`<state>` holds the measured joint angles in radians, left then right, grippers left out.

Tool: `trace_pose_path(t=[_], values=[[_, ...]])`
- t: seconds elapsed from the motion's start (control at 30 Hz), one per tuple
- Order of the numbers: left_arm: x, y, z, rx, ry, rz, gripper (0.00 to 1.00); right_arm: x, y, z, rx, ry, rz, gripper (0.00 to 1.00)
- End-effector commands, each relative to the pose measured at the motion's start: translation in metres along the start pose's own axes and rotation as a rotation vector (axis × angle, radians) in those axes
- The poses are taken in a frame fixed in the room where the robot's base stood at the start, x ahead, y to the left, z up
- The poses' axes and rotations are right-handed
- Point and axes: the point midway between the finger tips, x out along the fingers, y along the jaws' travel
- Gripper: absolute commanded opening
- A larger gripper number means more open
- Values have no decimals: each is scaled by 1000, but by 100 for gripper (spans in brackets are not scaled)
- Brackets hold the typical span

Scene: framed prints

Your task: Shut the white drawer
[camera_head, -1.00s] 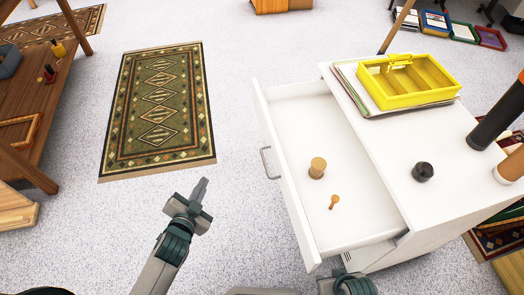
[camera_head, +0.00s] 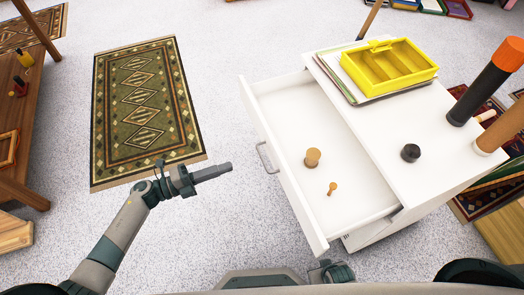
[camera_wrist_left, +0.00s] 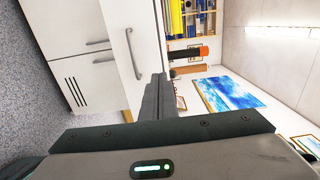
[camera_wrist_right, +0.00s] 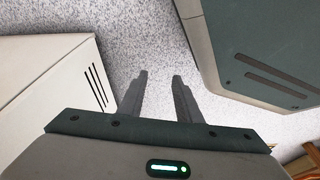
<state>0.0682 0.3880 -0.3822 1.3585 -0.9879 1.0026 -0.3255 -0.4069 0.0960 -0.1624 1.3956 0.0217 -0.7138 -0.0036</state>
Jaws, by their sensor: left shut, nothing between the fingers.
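The white drawer (camera_head: 345,190) stands pulled out of the white cabinet (camera_head: 440,185), toward the left in the head view. A wooden knob-like piece (camera_head: 312,158) and a small wooden peg (camera_head: 332,188) lie inside it. Its grey bar handle (camera_head: 266,157) is on the front; the left wrist view also shows a drawer front with a handle (camera_wrist_left: 132,50). My left gripper (camera_head: 228,167) is shut and empty, left of the handle and apart from it in the head view. My right gripper (camera_wrist_right: 159,78) has its fingers apart over the floor beside a white cabinet side (camera_wrist_right: 60,85).
A yellow divided box (camera_head: 390,66) on papers, a black knob (camera_head: 410,153) and dark and brown cylinders (camera_head: 485,90) stand on the cabinet top. A patterned rug (camera_head: 147,110) lies left of the drawer. A wooden table (camera_head: 22,130) is at far left.

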Motion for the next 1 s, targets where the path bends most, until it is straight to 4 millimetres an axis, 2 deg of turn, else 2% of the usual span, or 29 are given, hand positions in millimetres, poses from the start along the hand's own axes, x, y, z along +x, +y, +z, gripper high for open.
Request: trace_pose_path(t=[0.37, 0.57, 0.77, 1.0], values=[[0, 0, -1, 3, 10, 2, 0, 1, 0, 1, 0, 0, 0, 31], [8, 0, -1, 3, 9, 1, 0, 0, -1, -1, -1, 7, 0, 31], [30, -1, -2, 1, 9, -1, 0, -2, -2, -7, -3, 34, -2, 31], [71, -2, -2, 0, 8, -2, 0, -2, -11, -15, -7, 86, -11, 31]])
